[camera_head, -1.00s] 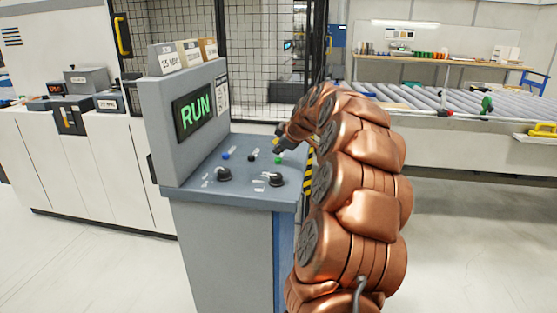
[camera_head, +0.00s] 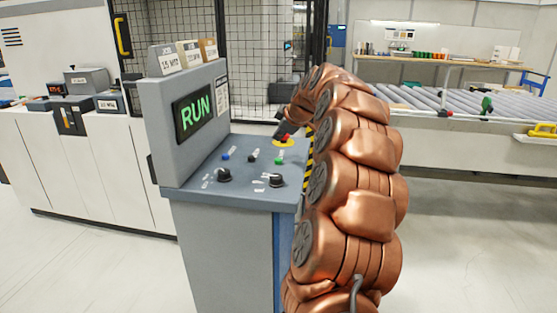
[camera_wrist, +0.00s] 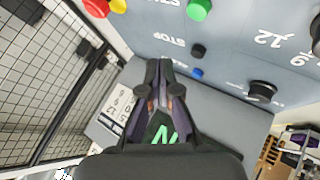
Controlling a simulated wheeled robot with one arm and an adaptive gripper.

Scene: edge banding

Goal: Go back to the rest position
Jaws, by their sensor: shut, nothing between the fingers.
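My gripper (camera_wrist: 158,85) is shut and empty in the wrist view, in front of the console's grey screen housing. In the head view my gripper (camera_head: 283,127) is small and dark at the end of my copper arm, above the far right of the control panel (camera_head: 240,165), near the red emergency button (camera_head: 284,137) on its yellow base. The screen (camera_head: 193,117) reads RUN in green. The panel has a green button (camera_head: 278,161), a black button (camera_head: 251,159), a blue button (camera_head: 226,156) and two black knobs. I cannot tell from the head view how high my gripper is.
A mesh fence (camera_head: 265,55) stands behind the console. A roller conveyor (camera_head: 430,98) is at the right and a white machine (camera_head: 85,150) at the left. Label blocks (camera_head: 188,53) sit on top of the screen housing. The floor at the right is clear.

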